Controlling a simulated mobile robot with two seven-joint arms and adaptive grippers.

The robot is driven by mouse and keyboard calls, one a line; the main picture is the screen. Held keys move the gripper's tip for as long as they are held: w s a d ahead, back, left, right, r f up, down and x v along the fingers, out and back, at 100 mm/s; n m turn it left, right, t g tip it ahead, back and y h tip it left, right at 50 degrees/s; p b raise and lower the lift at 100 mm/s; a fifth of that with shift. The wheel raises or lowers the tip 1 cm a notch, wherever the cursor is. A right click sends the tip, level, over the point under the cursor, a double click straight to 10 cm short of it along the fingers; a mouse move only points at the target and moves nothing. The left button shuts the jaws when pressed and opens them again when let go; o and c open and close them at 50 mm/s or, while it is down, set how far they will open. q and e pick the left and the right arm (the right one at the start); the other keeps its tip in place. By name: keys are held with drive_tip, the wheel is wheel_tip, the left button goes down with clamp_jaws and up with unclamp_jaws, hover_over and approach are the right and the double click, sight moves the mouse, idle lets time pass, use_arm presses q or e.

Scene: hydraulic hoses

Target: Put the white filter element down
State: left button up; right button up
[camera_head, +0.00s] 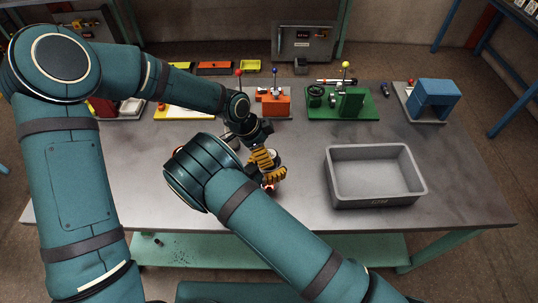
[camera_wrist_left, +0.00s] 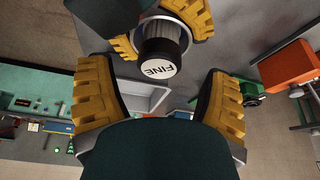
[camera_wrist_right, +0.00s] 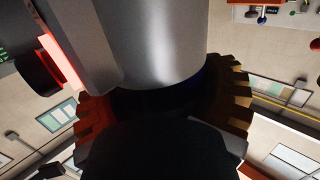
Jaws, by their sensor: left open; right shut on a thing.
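The filter element shows in the left wrist view as a pale grey cylinder with a dark end and a white face (camera_wrist_left: 158,69) marked FINE. My right gripper (camera_wrist_right: 163,100) is shut on it; the pale body (camera_wrist_right: 165,45) fills the right wrist view between the yellow fingers. In the head view my right gripper (camera_head: 268,168) is above the middle of the table, with the element mostly hidden. My left gripper (camera_wrist_left: 160,92) is open, its fingers apart on either side of the FINE end, close to it. Whether they touch it is unclear.
An empty grey bin (camera_head: 375,203) stands on the table (camera_head: 460,195) to the right of the grippers. An orange fixture (camera_head: 272,102), a green fixture (camera_head: 342,103) and a blue block (camera_head: 433,100) line the back. Bare table lies between the bin and the fixtures.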

use_arm(q)
drive_tip(key=v, duration=0.8)
use_arm(e)
drive_tip(key=o, duration=1.2)
